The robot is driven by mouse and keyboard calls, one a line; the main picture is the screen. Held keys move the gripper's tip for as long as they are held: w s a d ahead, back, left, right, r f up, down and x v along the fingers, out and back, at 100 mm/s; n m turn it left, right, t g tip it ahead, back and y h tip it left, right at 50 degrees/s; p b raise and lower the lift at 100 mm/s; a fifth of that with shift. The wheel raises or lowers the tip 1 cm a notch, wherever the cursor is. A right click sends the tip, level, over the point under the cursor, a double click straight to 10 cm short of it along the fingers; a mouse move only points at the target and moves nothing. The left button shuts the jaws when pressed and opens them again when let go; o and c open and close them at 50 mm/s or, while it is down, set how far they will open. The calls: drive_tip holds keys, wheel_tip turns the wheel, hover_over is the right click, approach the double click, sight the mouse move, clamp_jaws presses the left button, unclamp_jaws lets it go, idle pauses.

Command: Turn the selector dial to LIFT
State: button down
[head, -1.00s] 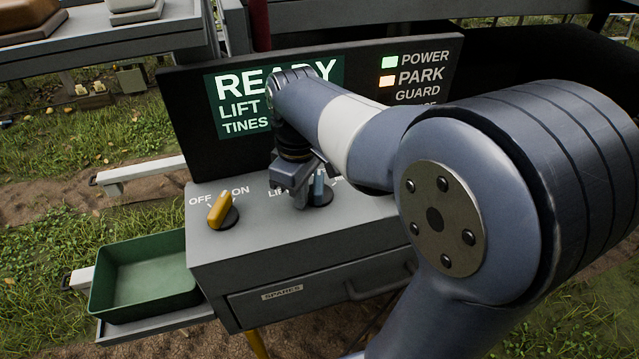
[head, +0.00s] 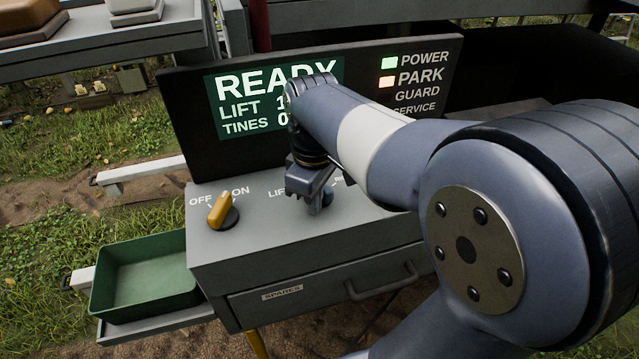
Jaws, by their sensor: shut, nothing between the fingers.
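The selector dial (head: 328,196) is blue-grey and sits on the top of the grey console (head: 255,235), right of the printed word starting "LI". Only a small part of it shows, so its pointing direction is hidden. My gripper (head: 314,206) points down over the dial and covers most of it. It is shut with nothing held, and I cannot tell whether it touches the dial. The display (head: 240,100) reads READY, with LIFT and TINES lines partly covered by my arm.
A yellow OFF/ON knob (head: 220,208) stands left on the console. The PARK lamp (head: 387,82) is orange and the POWER lamp (head: 389,62) green. A green tray (head: 145,280) sits lower left. The SPARES drawer (head: 320,292) is closed.

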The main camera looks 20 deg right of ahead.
sight(330, 212)
idle(0.3)
drive_tip(key=shift+s+d, duration=0.25)
drive_tip(key=shift+d, duration=0.5)
drive_tip(key=shift+d+p, duration=0.3)
drive_tip(key=shift+d, duration=0.45)
drive_tip(key=shift+a, duration=0.4)
drive_tip(key=shift+r+p, duration=0.25)
drive_tip(key=shift+p, duration=0.15)
wheel_tip(330, 212, up, 6)
drive_tip(key=p, duration=0.6)
drive_tip(key=shift+r, duration=0.25)
